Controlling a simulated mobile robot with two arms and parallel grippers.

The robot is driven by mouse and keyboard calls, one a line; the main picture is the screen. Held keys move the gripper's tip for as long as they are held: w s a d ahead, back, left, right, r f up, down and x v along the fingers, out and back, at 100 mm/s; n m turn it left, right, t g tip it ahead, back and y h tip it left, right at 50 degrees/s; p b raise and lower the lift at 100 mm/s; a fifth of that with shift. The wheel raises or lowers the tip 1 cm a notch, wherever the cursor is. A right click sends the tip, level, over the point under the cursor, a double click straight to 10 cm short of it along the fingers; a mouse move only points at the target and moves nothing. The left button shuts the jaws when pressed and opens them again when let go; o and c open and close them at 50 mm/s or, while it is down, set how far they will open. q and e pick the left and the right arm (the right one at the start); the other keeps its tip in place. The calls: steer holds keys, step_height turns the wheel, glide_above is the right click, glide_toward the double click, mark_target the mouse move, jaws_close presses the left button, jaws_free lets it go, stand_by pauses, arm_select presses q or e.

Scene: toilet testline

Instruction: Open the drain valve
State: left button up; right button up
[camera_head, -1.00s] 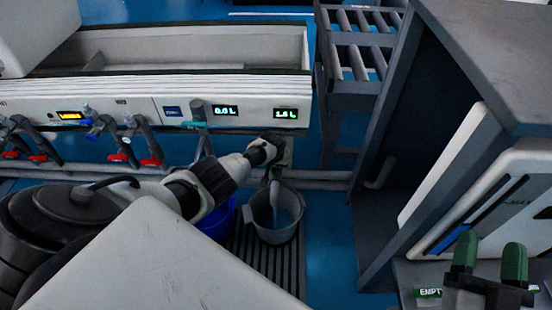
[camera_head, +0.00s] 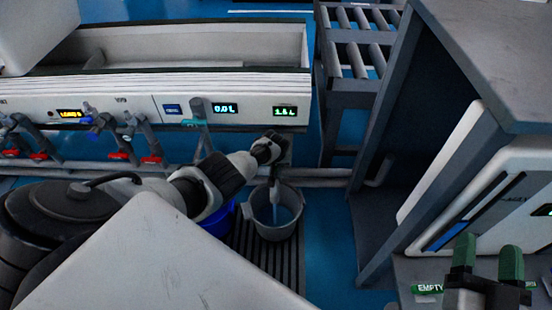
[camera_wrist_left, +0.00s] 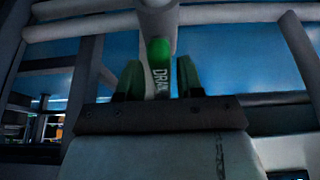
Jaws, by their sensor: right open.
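The drain valve's green handle, lettered "DRAIN" (camera_wrist_left: 160,70), stands upright in the left wrist view. It lies between the two green fingers of my left gripper (camera_wrist_left: 160,82). I cannot tell whether the fingers press on it. In the head view my left arm reaches to the right end of the test bench, and its wrist hides the handle and fingertips. A grey outlet pipe (camera_head: 275,192) points down there into a grey bucket (camera_head: 276,222). My right gripper (camera_head: 487,262) is open and empty at the lower right, its green fingers apart.
The white bench panel (camera_head: 140,107) carries displays, one reading 0.0 L (camera_head: 224,108), and several red-handled valves. A blue bucket (camera_head: 217,222) stands left of the grey one. A dark cabinet (camera_head: 400,170) and a roller rack (camera_head: 350,60) bound the right.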

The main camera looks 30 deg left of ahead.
arm_select(q)
steer(key=shift+o, duration=0.6)
steer(key=shift+r, duration=0.1)
steer(key=shift+a, duration=0.1)
steer(key=shift+w+r, duration=0.1)
